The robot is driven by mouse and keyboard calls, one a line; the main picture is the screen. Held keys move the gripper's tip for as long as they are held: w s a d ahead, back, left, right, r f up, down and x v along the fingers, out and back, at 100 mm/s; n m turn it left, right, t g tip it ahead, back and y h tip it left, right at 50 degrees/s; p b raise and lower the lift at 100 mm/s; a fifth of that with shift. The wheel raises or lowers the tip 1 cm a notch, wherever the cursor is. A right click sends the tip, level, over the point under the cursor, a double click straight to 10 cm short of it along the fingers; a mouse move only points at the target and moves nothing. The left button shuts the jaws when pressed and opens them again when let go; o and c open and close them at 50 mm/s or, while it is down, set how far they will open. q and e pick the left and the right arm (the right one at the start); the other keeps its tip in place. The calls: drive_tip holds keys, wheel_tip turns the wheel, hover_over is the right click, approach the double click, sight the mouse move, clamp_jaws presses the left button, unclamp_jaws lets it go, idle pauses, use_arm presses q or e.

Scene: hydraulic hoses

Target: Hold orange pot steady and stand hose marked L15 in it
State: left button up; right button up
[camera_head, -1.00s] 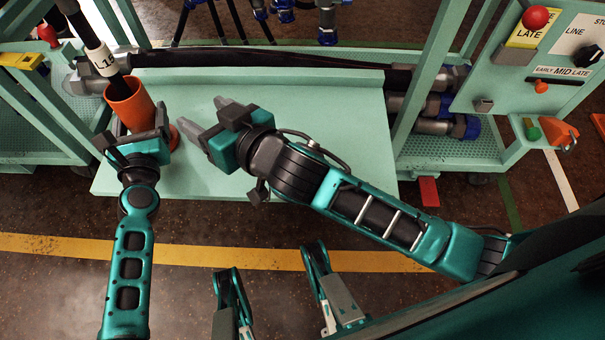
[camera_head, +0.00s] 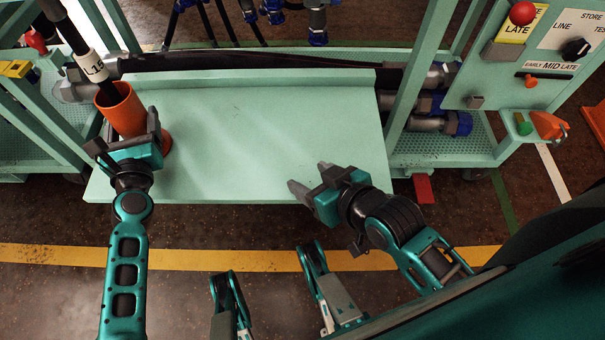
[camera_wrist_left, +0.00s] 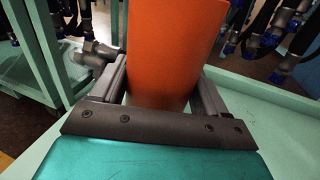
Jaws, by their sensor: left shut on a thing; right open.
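The orange pot (camera_head: 121,108) stands at the left end of the pale green table (camera_head: 270,130). My left gripper (camera_head: 125,143) is shut on the pot; in the left wrist view its fingers lie on both sides of the orange wall (camera_wrist_left: 172,50). A black hose (camera_head: 75,42) with a white label (camera_head: 91,67) comes down from the top left, its lower end inside the pot's mouth, leaning. Only "L" and part of a digit read on the label. My right gripper (camera_head: 309,188) is open and empty, near the table's front edge.
A long dark hose (camera_head: 240,62) with grey fittings lies along the table's back. More hoses with blue ends (camera_head: 457,123) lie on the right rack. A control panel (camera_head: 530,60) with a red knob stands at right. The table's middle is clear.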

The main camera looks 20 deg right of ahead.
use_arm(q)
drive_tip(key=o, duration=1.1)
drive_tip(key=shift+o, duration=0.2)
